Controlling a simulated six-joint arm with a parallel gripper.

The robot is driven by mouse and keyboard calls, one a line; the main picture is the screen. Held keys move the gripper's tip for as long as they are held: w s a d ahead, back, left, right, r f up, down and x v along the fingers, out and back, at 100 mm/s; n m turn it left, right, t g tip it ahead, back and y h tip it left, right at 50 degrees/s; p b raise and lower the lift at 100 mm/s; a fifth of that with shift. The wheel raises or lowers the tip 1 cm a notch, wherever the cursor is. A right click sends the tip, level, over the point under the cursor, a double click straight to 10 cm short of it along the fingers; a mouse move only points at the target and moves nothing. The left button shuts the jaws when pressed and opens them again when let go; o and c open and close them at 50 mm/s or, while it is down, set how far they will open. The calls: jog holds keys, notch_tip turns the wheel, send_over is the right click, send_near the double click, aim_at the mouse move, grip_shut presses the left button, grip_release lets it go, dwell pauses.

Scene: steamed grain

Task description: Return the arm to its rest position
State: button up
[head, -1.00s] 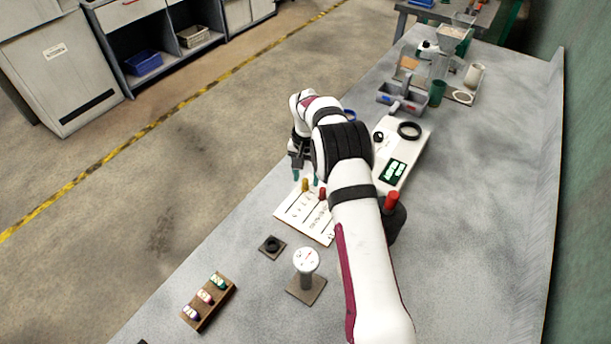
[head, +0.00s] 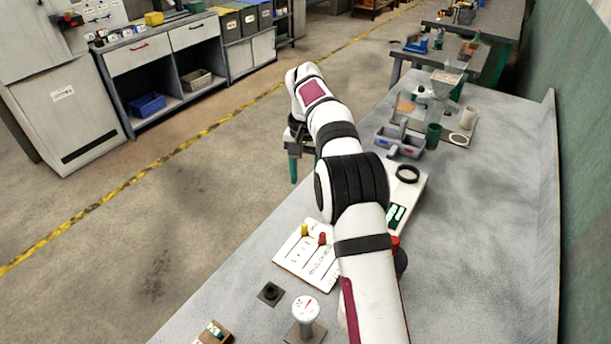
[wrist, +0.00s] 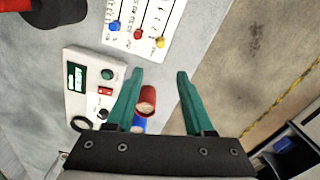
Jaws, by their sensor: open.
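My gripper (head: 294,165) hangs at the end of the raised arm, left of the table (head: 480,220) edge and above the floor in the head view. In the wrist view my gripper (wrist: 160,73) has its two green fingers spread apart. I cannot see either clearly in the head view, where the arm covers that part of the table. Nothing visible is held.
A white card with coloured pegs (head: 300,256) lies by the near left edge. A white device with a green display (head: 420,188) is partly behind my arm. A round-topped stand (head: 305,308) is in front; grey bins (head: 398,142) and a green cup (head: 433,136) stand farther back.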

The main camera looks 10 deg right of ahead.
dwell(0.3)
jog(key=s+a+r, duration=0.1)
jog(key=s+r, duration=0.2)
jog(key=s, duration=0.4)
jog(key=s+a+r+y, duration=0.1)
jog(key=s+r, duration=0.2)
jog(key=s, duration=0.5)
jog(key=s+a+r, duration=0.1)
jog(key=s+r, duration=0.2)
jog(key=s, duration=0.4)
jog(key=s+a+f, duration=0.1)
jog(key=s+f, duration=0.2)
jog(key=s, duration=0.6)
jog(key=s+a+f, duration=0.1)
jog(key=s+f, duration=0.2)
jog(key=s, duration=0.6)
jog(key=shift+s+a+y, duration=0.2)
jog(key=shift+y, duration=0.2)
jog(key=shift+f, duration=0.1)
